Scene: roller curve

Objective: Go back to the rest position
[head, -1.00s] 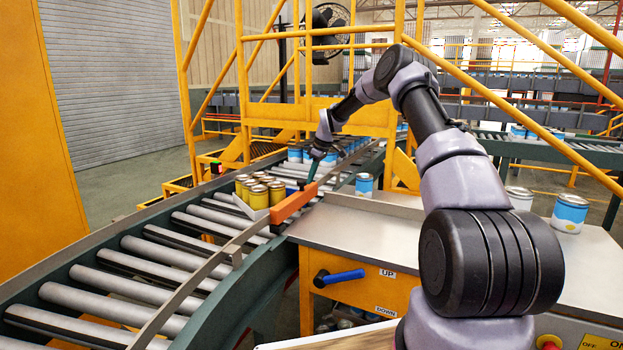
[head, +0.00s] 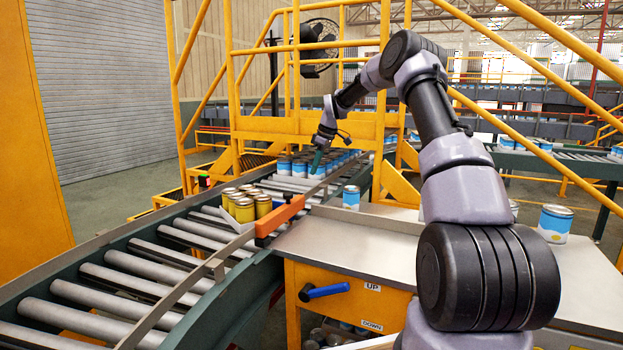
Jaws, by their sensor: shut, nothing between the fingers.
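My gripper (head: 316,162) is at the end of my raised arm, over the far part of the roller conveyor. It is small in the head view, and its fingers look closed with nothing held. A tray of yellow cans (head: 247,204) stands on the rollers, to the left of and nearer than my gripper. The orange bar (head: 280,216) lies along the conveyor's right side, next to the tray, apart from my gripper.
A metal worktable (head: 345,245) on the right carries a blue can (head: 351,198) and another blue can (head: 555,223). A blue-handled lever (head: 324,291) is on its front. Yellow railings (head: 240,130) stand behind. The near rollers (head: 110,285) are bare.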

